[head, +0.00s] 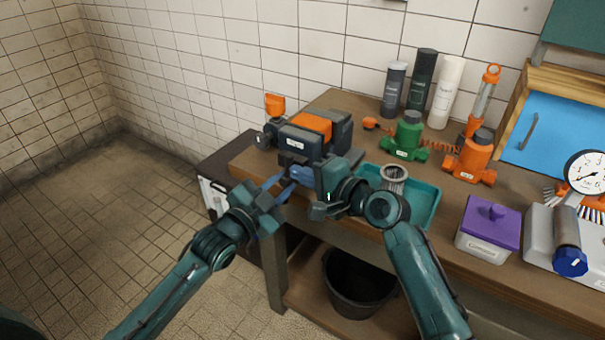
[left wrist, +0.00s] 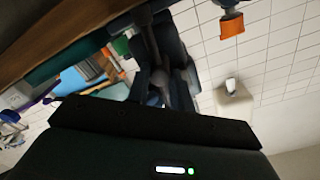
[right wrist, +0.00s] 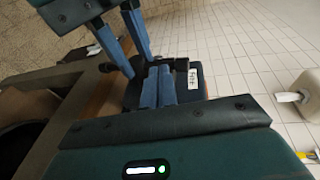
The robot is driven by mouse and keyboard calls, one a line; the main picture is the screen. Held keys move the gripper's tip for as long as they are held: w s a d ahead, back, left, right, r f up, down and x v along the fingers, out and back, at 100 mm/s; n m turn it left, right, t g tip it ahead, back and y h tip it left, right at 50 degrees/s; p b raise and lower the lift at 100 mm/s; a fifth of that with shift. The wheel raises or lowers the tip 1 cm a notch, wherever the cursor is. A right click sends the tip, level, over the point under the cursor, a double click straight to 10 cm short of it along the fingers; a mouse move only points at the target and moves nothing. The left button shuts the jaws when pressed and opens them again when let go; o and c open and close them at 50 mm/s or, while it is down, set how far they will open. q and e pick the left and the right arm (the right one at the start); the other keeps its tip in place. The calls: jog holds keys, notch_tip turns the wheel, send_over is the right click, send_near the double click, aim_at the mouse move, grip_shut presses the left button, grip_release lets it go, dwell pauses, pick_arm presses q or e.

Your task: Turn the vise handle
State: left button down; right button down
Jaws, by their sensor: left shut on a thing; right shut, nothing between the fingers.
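The dark grey vise (head: 338,130) with an orange top sits at the table's left corner; its dark body also shows in the left wrist view (left wrist: 178,65) and, with a label, in the right wrist view (right wrist: 194,82). My left gripper (head: 288,182) is at the vise's front, its blue fingers closed on the vise handle, which is mostly hidden. Those fingers also show in the right wrist view (right wrist: 139,62). My right gripper (head: 293,172) is shut and empty, its fingers (right wrist: 157,85) close in front of the vise. I cannot tell if they touch it.
Right of the vise are a teal tray (head: 425,205) with a mesh cup (head: 394,178), green (head: 408,135) and orange (head: 470,155) fittings, and several bottles (head: 421,85). A purple-lidded box (head: 488,230) stands farther right. A black bucket (head: 358,285) is below. The left floor is clear.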

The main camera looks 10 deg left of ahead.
pick_arm(q)
jog(key=shift+s+f, duration=0.15)
jog(key=shift+f, duration=0.3)
jog(key=shift+s+d+r, duration=0.1)
jog(key=shift+d+r, duration=0.05)
jog(key=shift+d, duration=0.1)
jog(key=c, duration=1.6)
grip_release()
jog(key=shift+o, duration=1.4)
jog(key=shift+a, duration=0.35)
jog(key=shift+o, duration=0.8)
jog(key=shift+r, duration=0.2)
